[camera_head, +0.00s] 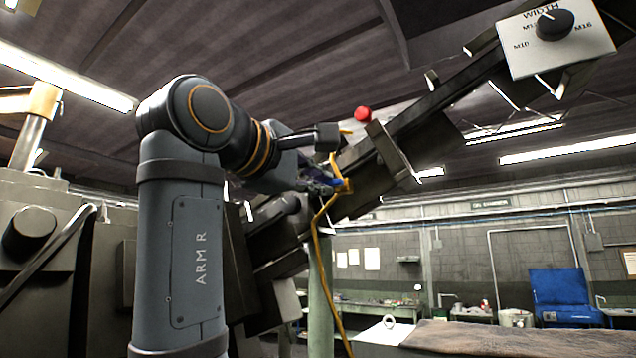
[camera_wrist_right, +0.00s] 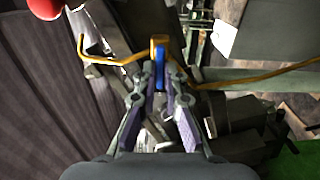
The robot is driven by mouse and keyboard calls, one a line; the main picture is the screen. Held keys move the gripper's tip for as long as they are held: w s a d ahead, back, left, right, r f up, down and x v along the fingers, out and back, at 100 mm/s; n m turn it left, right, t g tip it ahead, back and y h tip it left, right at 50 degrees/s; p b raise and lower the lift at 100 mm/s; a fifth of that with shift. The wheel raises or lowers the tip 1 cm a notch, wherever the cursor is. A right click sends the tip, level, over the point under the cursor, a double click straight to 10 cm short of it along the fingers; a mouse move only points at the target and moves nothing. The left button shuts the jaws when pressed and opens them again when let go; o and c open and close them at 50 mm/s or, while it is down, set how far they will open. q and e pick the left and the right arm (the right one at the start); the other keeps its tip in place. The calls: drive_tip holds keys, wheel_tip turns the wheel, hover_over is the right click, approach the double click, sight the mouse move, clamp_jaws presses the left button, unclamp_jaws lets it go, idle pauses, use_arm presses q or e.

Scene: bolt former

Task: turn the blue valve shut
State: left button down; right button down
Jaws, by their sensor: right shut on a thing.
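The blue valve (camera_wrist_right: 159,78) is a narrow blue lever on a brass-yellow fitting (camera_wrist_right: 158,45) in the yellow line. In the right wrist view the lever lies lengthwise between the two fingers of my right gripper (camera_wrist_right: 159,85), which are shut on it. In the head view my right gripper (camera_head: 318,182) reaches the fitting (camera_head: 345,186) from the left, and only a little of the blue lever (camera_head: 328,185) shows beside the fingers. My left gripper is in neither view.
A yellow line (camera_head: 318,245) runs down from the fitting. A red button (camera_head: 362,114) sits above it on the dark sloping machine. A white panel (camera_head: 530,48) with a black knob labelled WIDTH is at upper right. A bench with a brown cover (camera_head: 500,338) lies lower right.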

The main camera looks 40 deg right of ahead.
idle(0.4)
drive_tip(key=c, duration=1.4)
unclamp_jaws()
drive_tip(key=shift+c, duration=0.2)
wheel_tip(320, 180, up, 10)
